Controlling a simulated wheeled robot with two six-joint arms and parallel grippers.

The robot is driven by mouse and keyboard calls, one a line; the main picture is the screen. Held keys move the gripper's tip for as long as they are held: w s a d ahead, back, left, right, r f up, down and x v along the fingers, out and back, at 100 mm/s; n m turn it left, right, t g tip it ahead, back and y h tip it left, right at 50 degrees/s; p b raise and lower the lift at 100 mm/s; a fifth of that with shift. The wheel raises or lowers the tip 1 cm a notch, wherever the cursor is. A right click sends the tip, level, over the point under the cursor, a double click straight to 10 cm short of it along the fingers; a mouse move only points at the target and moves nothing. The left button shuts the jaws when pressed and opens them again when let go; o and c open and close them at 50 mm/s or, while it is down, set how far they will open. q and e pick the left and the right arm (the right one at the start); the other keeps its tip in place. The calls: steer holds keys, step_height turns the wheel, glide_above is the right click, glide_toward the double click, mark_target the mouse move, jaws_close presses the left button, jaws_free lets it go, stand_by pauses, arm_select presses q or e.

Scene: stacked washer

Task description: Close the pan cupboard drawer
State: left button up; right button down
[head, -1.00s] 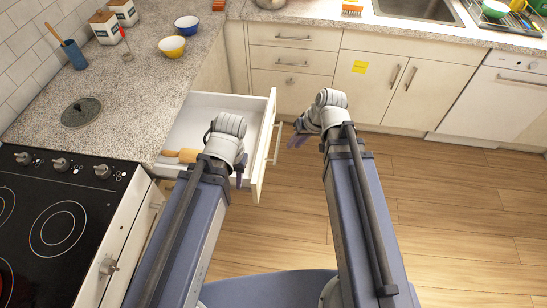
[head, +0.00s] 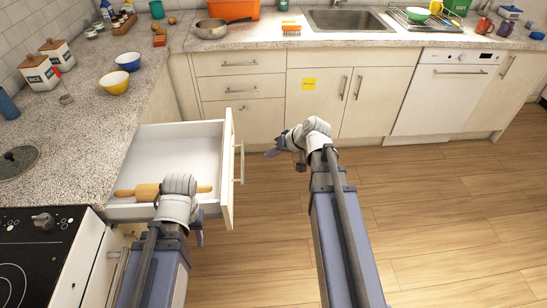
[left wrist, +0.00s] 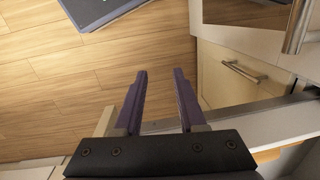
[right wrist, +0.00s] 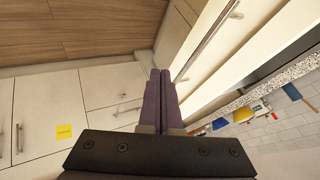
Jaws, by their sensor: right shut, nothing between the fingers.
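A white drawer (head: 226,180) is pulled well out below the left counter in the head view. A wooden rolling pin (head: 140,192) lies in it, partly hidden by my left arm. The drawer's bar handle (head: 240,162) is on its right-facing front. My left gripper (head: 200,236) is near the drawer's near front corner; contact cannot be told. In the left wrist view its two purple fingers (left wrist: 158,85) are apart with nothing between. My right gripper (head: 272,153) is to the right of the drawer front, apart from it. Its fingers (right wrist: 159,75) are together and empty.
The stove (head: 35,250) stands near left, beside the drawer. Closed cabinets (head: 350,100) and a dishwasher (head: 437,98) line the back. The wooden floor (head: 440,210) to the right is clear. Bowls (head: 128,62) and canisters stand on the counter.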

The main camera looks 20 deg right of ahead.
arm_select(q)
steer(key=shift+f+b, duration=1.15)
steer(key=shift+f, duration=0.55)
arm_select(e)
steer(key=w+a+f, duration=0.3)
steer(key=w+a, duration=0.1)
steer(key=a, duration=0.1)
steer(key=shift+a+f, duration=0.2)
steer(key=shift+a, duration=0.2)
steer(key=shift+a, duration=0.1)
